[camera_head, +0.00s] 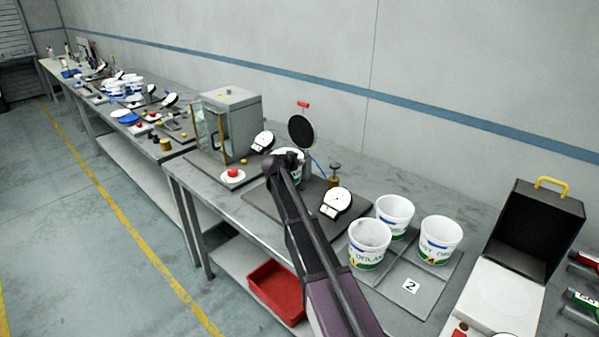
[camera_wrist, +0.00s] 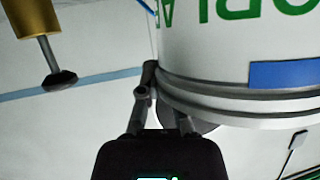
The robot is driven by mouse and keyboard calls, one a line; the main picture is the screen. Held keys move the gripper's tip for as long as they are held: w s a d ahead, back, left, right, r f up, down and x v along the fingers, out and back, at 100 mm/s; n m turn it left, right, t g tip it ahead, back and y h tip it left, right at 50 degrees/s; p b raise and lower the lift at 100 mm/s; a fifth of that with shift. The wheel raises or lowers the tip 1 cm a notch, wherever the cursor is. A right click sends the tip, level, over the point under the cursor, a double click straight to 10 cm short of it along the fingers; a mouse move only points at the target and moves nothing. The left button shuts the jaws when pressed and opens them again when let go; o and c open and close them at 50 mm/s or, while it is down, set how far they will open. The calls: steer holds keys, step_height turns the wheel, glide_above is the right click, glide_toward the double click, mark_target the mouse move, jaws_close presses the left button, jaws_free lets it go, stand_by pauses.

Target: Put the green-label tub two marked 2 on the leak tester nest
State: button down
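The green-label tub (camera_head: 297,177) is white and stands upright at the leak tester, in front of a black round disc (camera_head: 301,130); my gripper partly hides it. In the wrist view the tub (camera_wrist: 225,60) fills the upper right, its green letters upside down and its rim toward my gripper. My gripper (camera_head: 284,160) is at its rim; in the wrist view the gripper (camera_wrist: 163,95) has one finger at the tub's edge and the other running behind the rim, seemingly pinching the wall. The fingertips and the tub's base on the nest are partly hidden. The place marked 2 (camera_head: 411,286) is empty.
Three other tubs stand on the grey tray (camera_head: 432,297), the nearest one (camera_head: 369,246) close to my arm. A brass plunger (camera_head: 334,177), also in the wrist view (camera_wrist: 36,20), and a dial (camera_head: 336,203) stand right of the tester. A glass-doored cabinet (camera_head: 228,125) is left.

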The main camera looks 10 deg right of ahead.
mark_target(300, 167)
steer(key=shift+f+b, duration=1.4)
steer(key=shift+f, duration=0.4)
steer(key=c, duration=0.8)
jaws_free()
steer(key=shift+r, duration=0.25)
steer(key=p+v, duration=0.4)
steer(key=v, duration=0.8)
steer(key=shift+p, duration=0.35)
steer(key=shift+f, duration=0.1)
